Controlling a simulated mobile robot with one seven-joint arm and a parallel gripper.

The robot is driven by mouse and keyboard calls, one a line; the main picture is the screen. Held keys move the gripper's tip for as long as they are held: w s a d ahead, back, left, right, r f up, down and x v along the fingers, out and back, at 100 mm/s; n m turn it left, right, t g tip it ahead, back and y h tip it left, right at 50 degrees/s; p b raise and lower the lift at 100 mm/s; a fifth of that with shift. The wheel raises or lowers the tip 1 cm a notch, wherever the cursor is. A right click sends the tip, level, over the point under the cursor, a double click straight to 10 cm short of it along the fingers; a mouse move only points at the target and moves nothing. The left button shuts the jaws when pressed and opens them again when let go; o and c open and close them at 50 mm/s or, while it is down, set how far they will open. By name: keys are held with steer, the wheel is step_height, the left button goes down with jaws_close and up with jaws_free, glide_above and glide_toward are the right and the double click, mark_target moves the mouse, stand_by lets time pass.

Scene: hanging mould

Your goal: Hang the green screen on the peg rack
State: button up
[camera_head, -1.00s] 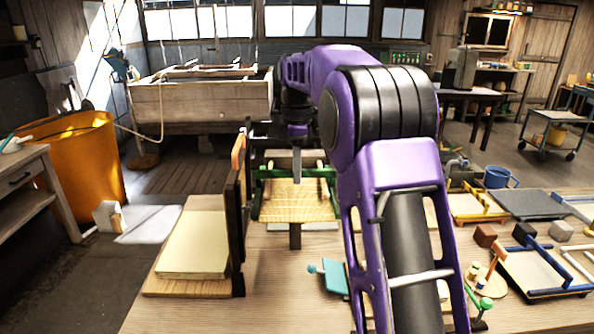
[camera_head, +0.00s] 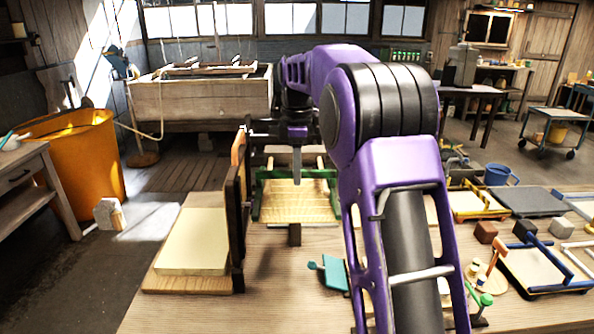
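The green screen (camera_head: 298,208), a pale ribbed mesh in a green frame, is in the middle of the head view, over the table. My gripper (camera_head: 297,172) points down at its far part, seen edge-on as one grey finger. Whether its fingers are open or shut on the frame is hidden. The peg rack (camera_head: 237,215) appears to be the dark upright panel just left of the screen. It is seen nearly edge-on, so its pegs are hard to make out. The screen is beside the rack, not on it.
A pale board (camera_head: 193,241) lies left of the rack. A teal piece (camera_head: 334,273) lies right of centre. Blue- and yellow-framed screens, small blocks and a blue mug (camera_head: 500,176) crowd the right side. My purple arm covers much of the table's middle right.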

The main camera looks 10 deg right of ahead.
steer(key=o, duration=0.4)
step_height(320, 180, up, 12)
steer(key=shift+r+p, duration=0.1)
steer(key=shift+p, duration=0.2)
stand_by(0.4)
